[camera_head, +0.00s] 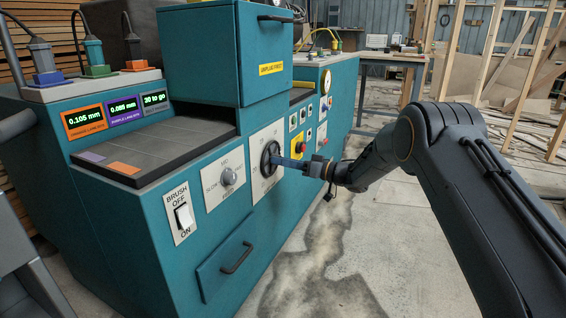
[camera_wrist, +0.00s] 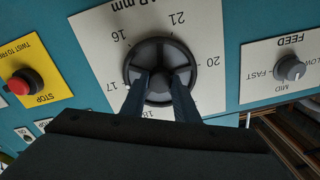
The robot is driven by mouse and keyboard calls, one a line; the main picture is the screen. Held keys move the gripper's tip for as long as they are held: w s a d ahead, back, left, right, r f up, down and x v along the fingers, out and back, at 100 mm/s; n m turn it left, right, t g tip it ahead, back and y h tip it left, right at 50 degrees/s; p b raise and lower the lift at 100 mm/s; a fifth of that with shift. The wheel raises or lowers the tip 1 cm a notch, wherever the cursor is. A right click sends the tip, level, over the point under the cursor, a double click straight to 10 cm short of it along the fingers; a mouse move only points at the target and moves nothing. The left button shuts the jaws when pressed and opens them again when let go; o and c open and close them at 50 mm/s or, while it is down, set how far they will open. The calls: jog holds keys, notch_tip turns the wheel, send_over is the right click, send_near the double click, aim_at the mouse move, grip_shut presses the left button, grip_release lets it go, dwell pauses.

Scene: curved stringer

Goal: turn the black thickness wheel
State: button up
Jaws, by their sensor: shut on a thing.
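The black thickness wheel (camera_head: 269,159) is mounted on a white dial plate on the front of the teal machine. In the wrist view the wheel (camera_wrist: 160,52) fills the upper middle, with numbers such as 16, 17, 20 and 21 around it. My gripper (camera_head: 283,162) reaches the wheel from the right. In the wrist view my gripper's two fingers (camera_wrist: 160,85) reach onto the wheel and are shut on a part of it. The exact part between the fingertips is partly hidden by the fingers.
A grey feed knob (camera_head: 228,176) sits left of the wheel, with a brush switch (camera_head: 184,215) further left. A red stop button (camera_head: 300,147) is just right of the wheel. A drawer handle (camera_head: 237,258) juts out below.

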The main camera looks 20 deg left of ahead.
jog(key=shift+f+m, duration=0.1)
jog(key=shift+m, duration=0.3)
jog(key=o, duration=1.1)
jog(key=shift+c, duration=0.2)
jog(key=shift+d, duration=0.1)
jog(key=d+p, duration=0.1)
jog(key=d, duration=0.6)
jog(key=shift+s+d, duration=0.3)
jog(key=shift+d, duration=0.05)
